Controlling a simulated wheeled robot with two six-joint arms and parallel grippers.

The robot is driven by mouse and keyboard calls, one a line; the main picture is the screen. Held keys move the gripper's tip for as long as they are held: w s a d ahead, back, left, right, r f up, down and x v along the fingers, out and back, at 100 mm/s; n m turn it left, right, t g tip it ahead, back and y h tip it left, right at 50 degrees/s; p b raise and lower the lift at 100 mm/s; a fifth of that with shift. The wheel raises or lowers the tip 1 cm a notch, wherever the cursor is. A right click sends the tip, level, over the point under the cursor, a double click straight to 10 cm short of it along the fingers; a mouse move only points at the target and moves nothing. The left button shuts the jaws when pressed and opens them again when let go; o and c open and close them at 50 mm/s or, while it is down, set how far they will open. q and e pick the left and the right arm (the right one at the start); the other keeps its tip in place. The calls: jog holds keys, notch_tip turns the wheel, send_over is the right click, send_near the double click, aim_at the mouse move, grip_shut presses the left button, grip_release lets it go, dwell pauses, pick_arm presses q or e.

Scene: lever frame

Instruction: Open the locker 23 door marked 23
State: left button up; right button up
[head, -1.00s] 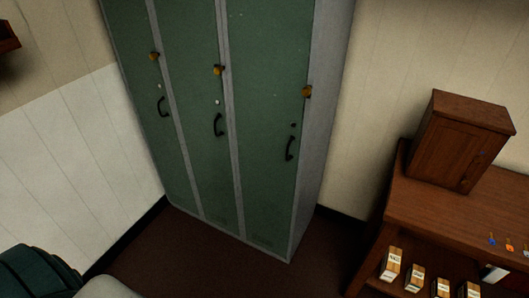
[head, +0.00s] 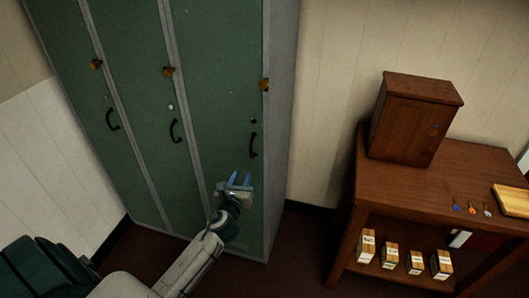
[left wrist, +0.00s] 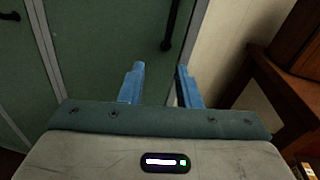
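Three green locker doors stand side by side in a grey frame. Each has a black handle and a small brass-coloured piece near its edge. No number is readable on them. The right door (head: 215,110) is shut, with its handle (head: 253,145) at its right side. My left gripper (head: 239,179) is in front of this door's lower part, below and left of the handle. Its blue fingers are apart with nothing between them. In the left wrist view the fingers (left wrist: 157,85) point at the door, and the handle (left wrist: 171,25) is beyond them. My right gripper is not in view.
A wooden table (head: 475,165) stands at the right with a small wooden cabinet (head: 412,120), several keys (head: 472,208) and a yellow tray (head: 512,200) on top. Small boxes (head: 391,256) sit on its lower shelf. Floor shows between lockers and table.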

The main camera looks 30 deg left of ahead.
aim_at(251, 147)
pick_arm(q)
jog(key=shift+m+t, duration=0.5)
jog(key=shift+m, duration=0.2)
jog(key=w+a+r, duration=0.1)
jog(key=w, duration=0.2)
jog(key=w+r, duration=0.1)
jog(key=w, duration=0.3)
jog(key=w+a+r, duration=0.1)
jog(key=w, duration=0.3)
jog(key=shift+a+r+p, duration=0.1)
jog(key=shift+a+p, duration=0.25)
jog(key=shift+p, duration=0.05)
jog(key=shift+s, duration=0.1)
grip_shut()
